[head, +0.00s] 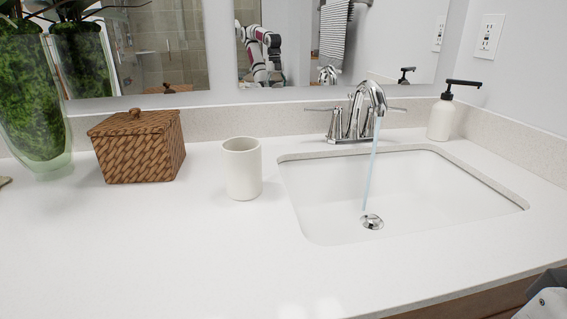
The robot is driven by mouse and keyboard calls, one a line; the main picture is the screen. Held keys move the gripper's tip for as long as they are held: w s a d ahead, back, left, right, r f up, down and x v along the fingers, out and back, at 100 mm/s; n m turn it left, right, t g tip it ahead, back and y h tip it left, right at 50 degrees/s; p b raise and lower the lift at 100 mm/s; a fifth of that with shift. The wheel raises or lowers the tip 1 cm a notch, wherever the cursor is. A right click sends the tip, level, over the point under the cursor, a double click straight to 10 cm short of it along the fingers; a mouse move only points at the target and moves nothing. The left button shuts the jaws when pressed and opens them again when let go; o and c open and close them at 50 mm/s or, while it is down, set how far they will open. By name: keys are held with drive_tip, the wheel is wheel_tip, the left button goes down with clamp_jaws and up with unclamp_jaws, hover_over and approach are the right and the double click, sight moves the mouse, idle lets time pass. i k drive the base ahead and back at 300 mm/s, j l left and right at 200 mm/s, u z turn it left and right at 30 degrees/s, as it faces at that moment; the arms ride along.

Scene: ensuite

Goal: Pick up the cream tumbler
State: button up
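The cream tumbler (243,170) stands upright on the white countertop (150,245), just left of the sink. Its open rim faces up and nothing touches it. My gripper is not clearly in view; only a grey piece of my arm shows at the bottom right corner. My arm also shows as a small reflection in the mirror, too small to tell the gripper's state.
A woven lidded basket (137,147) stands left of the tumbler, with a glass vase of greenery (30,105) further left. The sink (400,190) lies right, its faucet (365,112) running. A soap dispenser (441,116) stands behind it. The counter's front is clear.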

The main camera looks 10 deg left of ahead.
sight(242, 156)
drive_tip(key=j+u, duration=0.35)
drive_tip(key=j, duration=0.2)
drive_tip(key=j+u, duration=0.35)
drive_tip(key=j, duration=0.25)
drive_tip(key=j+u, duration=0.3)
drive_tip(key=j, duration=0.3)
drive_tip(key=i, duration=0.05)
